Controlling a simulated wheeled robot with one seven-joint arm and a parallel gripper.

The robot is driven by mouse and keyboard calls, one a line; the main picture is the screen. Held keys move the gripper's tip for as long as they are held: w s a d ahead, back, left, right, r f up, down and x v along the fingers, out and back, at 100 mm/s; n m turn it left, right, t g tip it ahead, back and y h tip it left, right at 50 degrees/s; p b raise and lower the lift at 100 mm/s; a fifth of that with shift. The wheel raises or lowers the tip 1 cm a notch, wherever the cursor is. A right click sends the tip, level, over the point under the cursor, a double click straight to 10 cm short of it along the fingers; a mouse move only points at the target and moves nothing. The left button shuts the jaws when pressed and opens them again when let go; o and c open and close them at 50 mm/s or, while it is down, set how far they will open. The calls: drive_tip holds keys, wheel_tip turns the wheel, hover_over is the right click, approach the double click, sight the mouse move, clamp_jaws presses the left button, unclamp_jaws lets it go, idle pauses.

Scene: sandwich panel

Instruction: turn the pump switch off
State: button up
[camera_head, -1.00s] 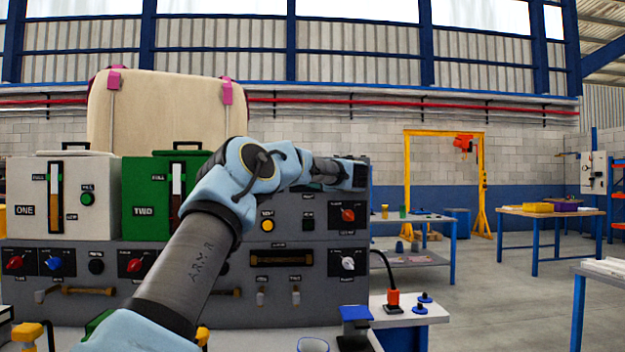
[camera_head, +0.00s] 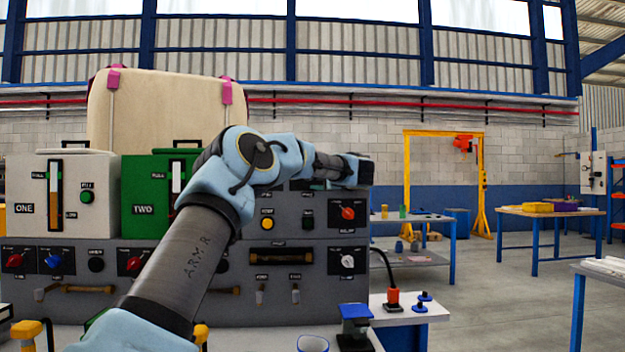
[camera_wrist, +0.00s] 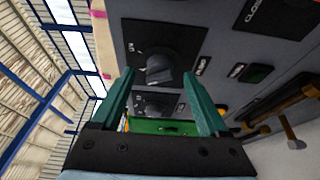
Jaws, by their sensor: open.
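The pump switch (camera_wrist: 158,70) is a dark grey knob on a black plate, with a PUMP label beside it in the wrist view. My gripper (camera_wrist: 157,77) is open, its two teal fingers spread on either side of the knob in the picture. Whether they touch it I cannot tell. In the head view my gripper (camera_head: 358,170) is at the panel's upper right, and the pump switch is hidden behind my arm.
A second black-plated knob (camera_wrist: 155,104) lies beyond in the wrist view. A green box (camera_head: 145,175) stands left of my arm.

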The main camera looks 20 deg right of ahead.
drive_tip(key=b+v, duration=0.2)
drive_tip(key=v, duration=0.6)
drive_tip(key=shift+s, duration=0.25)
drive_tip(key=shift+r, duration=0.1)
